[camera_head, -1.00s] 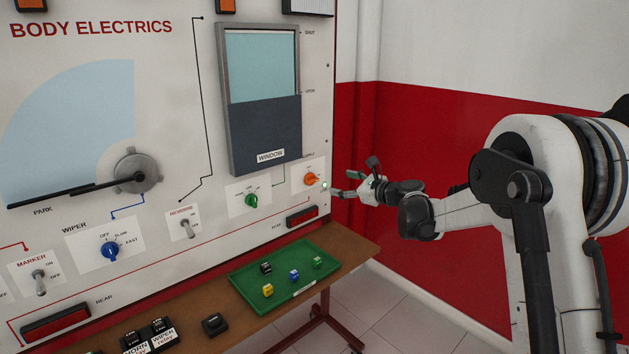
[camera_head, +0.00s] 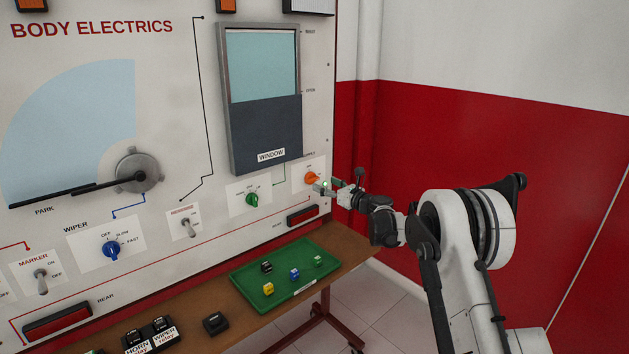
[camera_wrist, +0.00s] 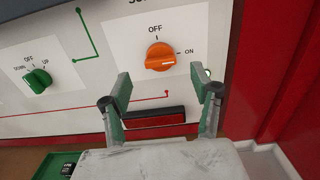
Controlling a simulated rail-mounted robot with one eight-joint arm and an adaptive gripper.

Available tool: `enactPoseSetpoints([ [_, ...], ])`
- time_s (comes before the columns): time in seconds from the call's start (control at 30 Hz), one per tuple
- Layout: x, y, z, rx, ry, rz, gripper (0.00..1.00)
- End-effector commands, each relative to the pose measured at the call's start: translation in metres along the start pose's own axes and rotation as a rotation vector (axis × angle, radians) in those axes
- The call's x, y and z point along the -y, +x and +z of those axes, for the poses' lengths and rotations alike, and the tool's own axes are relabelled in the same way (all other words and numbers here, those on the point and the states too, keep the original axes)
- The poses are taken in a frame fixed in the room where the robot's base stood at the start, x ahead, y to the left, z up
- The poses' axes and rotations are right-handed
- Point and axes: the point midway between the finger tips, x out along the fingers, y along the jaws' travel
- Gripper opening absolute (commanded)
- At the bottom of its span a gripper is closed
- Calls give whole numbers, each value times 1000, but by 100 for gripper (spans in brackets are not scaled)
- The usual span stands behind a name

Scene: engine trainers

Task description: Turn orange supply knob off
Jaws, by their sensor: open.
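The orange supply knob (camera_head: 312,177) sits on a white label plate at the lower right of the upright panel. In the wrist view the orange knob (camera_wrist: 160,57) lies ahead of and just above the fingertips, its pointer mark turned toward ON at the right, with OFF marked above. My gripper (camera_head: 327,187) is close to the panel, just right of and below the knob. In the wrist view my gripper (camera_wrist: 165,88) has its two fingers spread apart with nothing between them. The knob appears clear of both fingers.
A green knob (camera_head: 252,199) is left of the orange one. A red light bar (camera_head: 302,215) is below it. A green tray (camera_head: 272,286) with small coloured blocks lies on the brown shelf (camera_head: 345,256). The window display (camera_head: 262,130) is above.

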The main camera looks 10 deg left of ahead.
Motion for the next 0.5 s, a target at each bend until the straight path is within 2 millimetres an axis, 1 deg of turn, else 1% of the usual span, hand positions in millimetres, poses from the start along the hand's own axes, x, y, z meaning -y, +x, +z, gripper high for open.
enactPoseSetpoints([
  [0.03, -1, 11, -1, 0, 0, 2, 60],
  [0.2, -1, 40, 0, 0, 0, 1, 60],
  [0.33, 0, 54, 0, -1, -1, 0, 60],
  [0.5, 0, 64, 0, -1, -1, -1, 60],
])
